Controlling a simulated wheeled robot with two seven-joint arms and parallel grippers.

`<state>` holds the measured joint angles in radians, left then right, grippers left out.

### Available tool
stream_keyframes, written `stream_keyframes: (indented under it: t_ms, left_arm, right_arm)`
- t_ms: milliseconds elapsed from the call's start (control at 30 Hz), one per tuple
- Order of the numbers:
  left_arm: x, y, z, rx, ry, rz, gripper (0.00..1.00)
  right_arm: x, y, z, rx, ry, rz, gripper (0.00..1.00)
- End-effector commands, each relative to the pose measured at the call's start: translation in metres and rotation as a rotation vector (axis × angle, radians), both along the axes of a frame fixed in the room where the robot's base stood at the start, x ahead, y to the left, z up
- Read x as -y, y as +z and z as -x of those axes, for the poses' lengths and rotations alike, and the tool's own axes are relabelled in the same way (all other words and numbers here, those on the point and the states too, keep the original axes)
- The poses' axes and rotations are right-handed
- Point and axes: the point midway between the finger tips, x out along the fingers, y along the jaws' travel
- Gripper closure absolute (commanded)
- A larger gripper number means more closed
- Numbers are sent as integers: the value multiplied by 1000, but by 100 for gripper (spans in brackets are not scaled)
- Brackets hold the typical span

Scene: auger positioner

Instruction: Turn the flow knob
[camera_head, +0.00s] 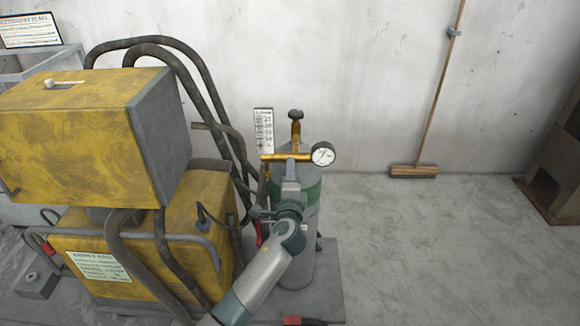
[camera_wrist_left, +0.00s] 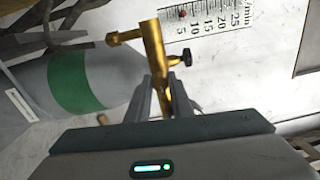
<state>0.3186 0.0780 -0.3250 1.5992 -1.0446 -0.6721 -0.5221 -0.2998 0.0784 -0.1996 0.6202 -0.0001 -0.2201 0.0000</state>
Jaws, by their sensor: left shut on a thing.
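A brass regulator (camera_head: 278,157) with a round white gauge (camera_head: 323,154) sits on top of a grey gas cylinder (camera_head: 296,262) with a green band. The left wrist view also shows the brass body (camera_wrist_left: 153,48). My left gripper (camera_head: 291,178) is at the front of the regulator, shut on what I take to be the flow knob, which the fingers hide. In the left wrist view my fingers (camera_wrist_left: 162,95) are against the brass body. A dark knob (camera_head: 296,114) tops the valve stem, apart from my fingers. My right gripper is out of view.
A flow scale card (camera_head: 263,131) stands behind the regulator's left end. A yellow welding machine (camera_head: 75,135) with thick dark hoses (camera_head: 200,75) is close on the left. A broom (camera_head: 413,171) leans on the wall. The floor (camera_head: 420,240) to the right is clear.

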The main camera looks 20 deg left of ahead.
Motion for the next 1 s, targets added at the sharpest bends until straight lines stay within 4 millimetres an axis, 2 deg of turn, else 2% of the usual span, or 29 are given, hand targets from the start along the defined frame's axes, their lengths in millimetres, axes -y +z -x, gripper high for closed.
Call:
stream_keyframes:
  t_ms: [100,600,1000]
  left_arm:
    - [1,4,0,-31,-2,-108,100]
    - [0,2,0,-146,-2,-507,100]
    - [1,0,0,-176,-2,-614,100]
  right_arm:
    - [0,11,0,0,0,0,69]
    - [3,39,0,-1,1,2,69]
    - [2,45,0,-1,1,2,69]
